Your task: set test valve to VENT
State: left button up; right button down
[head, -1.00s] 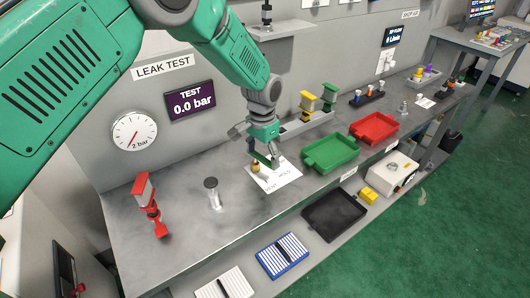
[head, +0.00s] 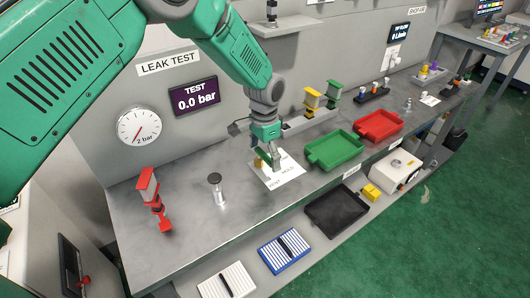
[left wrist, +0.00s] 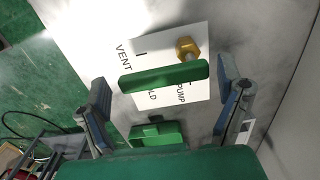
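The test valve has a green bar handle (left wrist: 165,76) and a brass fitting (left wrist: 187,48), over a white card (left wrist: 150,50). The card reads VENT at left, HOLD partly covered by the handle, and PUMP at right in the left wrist view. My left gripper (left wrist: 163,98) is open, one finger beyond each end of the handle, with gaps visible. In the head view the left gripper (head: 270,159) is over the card (head: 283,174) and partly hides the valve. Which mark the handle points at is unclear. My right gripper is not in view.
A red device (head: 152,200) and a metal post (head: 215,190) stand on the bench left of the card. A green tray (head: 333,150) and a red tray (head: 378,125) lie to the right. A gauge (head: 139,127) and a display reading 0.0 bar (head: 194,96) are on the wall.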

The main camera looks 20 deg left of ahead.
aim_at(265, 154)
pick_arm(q)
jog(key=shift+w, duration=0.2)
notch_tip(265, 154, up, 12)
dwell(0.5)
jog(key=shift+w+f, duration=0.1)
